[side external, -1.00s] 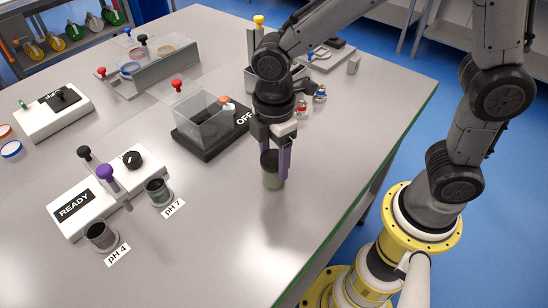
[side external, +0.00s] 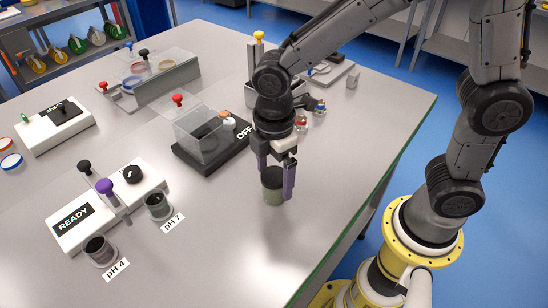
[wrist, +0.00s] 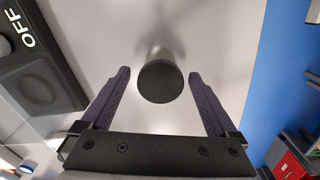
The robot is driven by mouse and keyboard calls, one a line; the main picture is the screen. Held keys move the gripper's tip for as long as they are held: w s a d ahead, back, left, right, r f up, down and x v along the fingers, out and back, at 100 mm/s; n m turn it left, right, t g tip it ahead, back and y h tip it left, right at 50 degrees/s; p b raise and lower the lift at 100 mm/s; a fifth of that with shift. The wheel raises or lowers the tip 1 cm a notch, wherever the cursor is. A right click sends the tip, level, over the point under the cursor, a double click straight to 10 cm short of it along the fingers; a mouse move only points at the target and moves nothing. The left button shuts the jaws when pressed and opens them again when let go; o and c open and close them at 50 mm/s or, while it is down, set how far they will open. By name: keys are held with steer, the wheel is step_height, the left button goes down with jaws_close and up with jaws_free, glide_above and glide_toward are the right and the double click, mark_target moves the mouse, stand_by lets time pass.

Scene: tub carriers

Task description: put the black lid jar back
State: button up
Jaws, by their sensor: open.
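The black lid jar (side external: 273,188) stands upright on the grey table, with a dark lid and a grey-green body. In the wrist view its round black lid (wrist: 160,82) lies between the two purple fingers. My gripper (side external: 275,182) points down over the jar with its fingers apart. In the wrist view my gripper (wrist: 160,92) is open, and a gap shows between the lid and each finger.
A black box marked OFF with a clear tub (side external: 204,137) stands left of my gripper. Two small jars by the pH 4 (side external: 99,250) and pH 7 (side external: 158,206) labels stand near the READY box (side external: 74,216). The table's front right is clear.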

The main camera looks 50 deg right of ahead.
mark_target(274, 175)
step_height(274, 175, up, 11)
steer(key=s+d+m+t, duration=0.5)
steer(key=s+d+m, duration=0.7)
steer(key=d+m, duration=0.3)
steer(key=shift+s+r+t, duration=0.25)
steer(key=shift+r+t, duration=0.05)
steer(key=shift+r, duration=0.1)
stand_by(0.9)
